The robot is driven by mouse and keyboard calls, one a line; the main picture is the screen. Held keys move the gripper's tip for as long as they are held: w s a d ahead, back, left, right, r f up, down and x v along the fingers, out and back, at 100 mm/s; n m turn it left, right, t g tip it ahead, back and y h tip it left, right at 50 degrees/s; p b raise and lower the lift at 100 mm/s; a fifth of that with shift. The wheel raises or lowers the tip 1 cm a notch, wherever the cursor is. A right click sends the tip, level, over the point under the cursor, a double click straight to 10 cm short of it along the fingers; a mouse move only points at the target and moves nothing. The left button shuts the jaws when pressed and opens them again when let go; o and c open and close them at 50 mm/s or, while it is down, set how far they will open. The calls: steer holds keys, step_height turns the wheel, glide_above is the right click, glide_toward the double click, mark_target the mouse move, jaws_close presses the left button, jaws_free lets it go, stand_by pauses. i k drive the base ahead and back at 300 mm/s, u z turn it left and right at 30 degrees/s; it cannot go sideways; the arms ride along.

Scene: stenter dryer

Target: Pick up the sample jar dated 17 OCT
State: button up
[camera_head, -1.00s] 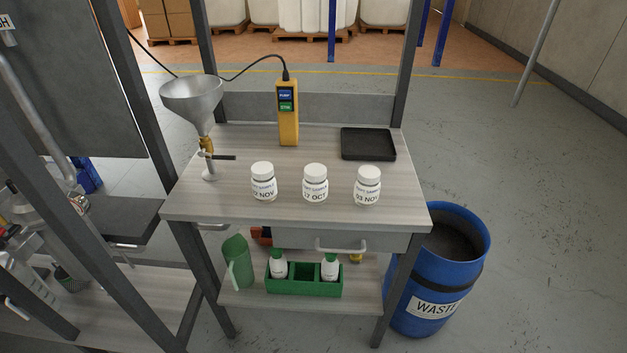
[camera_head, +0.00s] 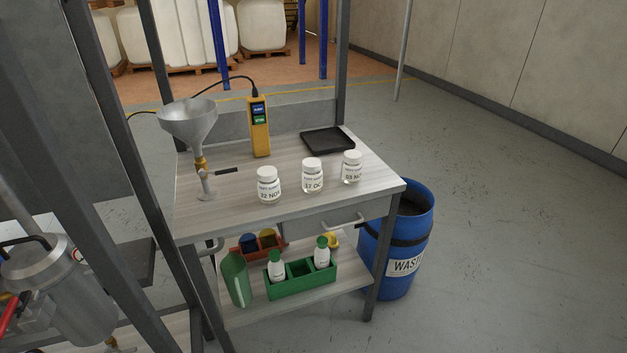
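The sample jar labelled 17 OCT (camera_head: 312,177) is a small white-capped jar. It stands upright on the grey wood-look bench top (camera_head: 232,210), in the middle of a row of three. The jar on its left (camera_head: 268,186) reads 22 NOV. The jar on its right (camera_head: 351,168) reads 03 NOV, its last letter turned out of sight. The jars stand apart near the front edge. My gripper is not in the view.
A metal funnel (camera_head: 188,122) on a stand with a valve is at the bench's left. A yellow pendant control (camera_head: 260,128) and a black tray (camera_head: 328,141) are behind the jars. A blue waste drum (camera_head: 398,240) stands right. Grey posts rise at left; the floor at right is clear.

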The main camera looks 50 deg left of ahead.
mark_target(312, 171)
steer(key=u, duration=1.1)
steer(key=i, duration=0.65)
